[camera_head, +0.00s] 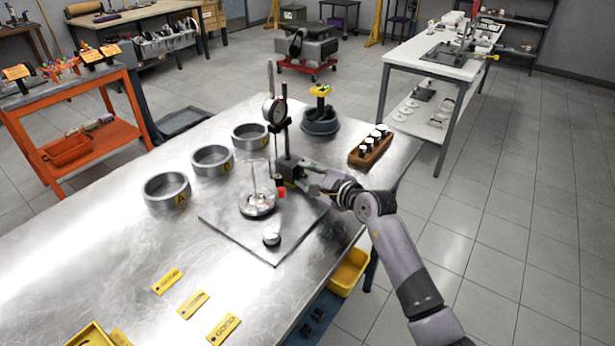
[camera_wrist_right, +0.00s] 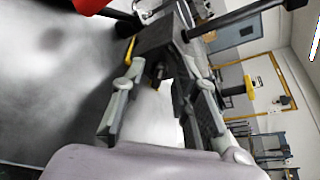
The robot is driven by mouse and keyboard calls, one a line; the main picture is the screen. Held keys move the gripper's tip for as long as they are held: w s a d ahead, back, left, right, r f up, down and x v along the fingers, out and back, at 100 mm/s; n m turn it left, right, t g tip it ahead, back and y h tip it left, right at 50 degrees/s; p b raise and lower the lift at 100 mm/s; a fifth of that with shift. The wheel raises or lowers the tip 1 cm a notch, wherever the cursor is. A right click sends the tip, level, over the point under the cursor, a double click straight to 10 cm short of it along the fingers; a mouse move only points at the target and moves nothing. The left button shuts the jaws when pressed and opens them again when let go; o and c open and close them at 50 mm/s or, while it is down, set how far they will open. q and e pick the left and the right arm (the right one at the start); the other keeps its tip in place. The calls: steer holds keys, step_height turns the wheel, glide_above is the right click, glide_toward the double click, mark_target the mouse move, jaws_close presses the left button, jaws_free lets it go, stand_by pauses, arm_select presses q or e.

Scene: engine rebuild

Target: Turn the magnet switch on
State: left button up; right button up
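A dark magnetic base (camera_head: 283,172) stands on the grey steel plate (camera_head: 240,235), carrying an upright post with a round dial indicator (camera_head: 274,111). A red part (camera_head: 281,192) shows at its lower front; red also shows at the top left of the right wrist view (camera_wrist_right: 90,4). My right gripper (camera_head: 302,180) reaches the base from the right. In the right wrist view its fingers (camera_wrist_right: 160,82) are apart, with the dark block (camera_wrist_right: 158,36) beyond them and a small dark knob (camera_wrist_right: 158,74) between them. Contact and the switch position cannot be told. My left gripper is out of view.
A piston-like part (camera_head: 258,203) with a thin rod and a small metal cylinder (camera_head: 271,237) stand on the plate. Several labelled rings, including one (camera_head: 167,190), stand to the left. A wooden block with dark parts (camera_head: 371,150) sits behind my right arm.

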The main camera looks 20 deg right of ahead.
jaws_close()
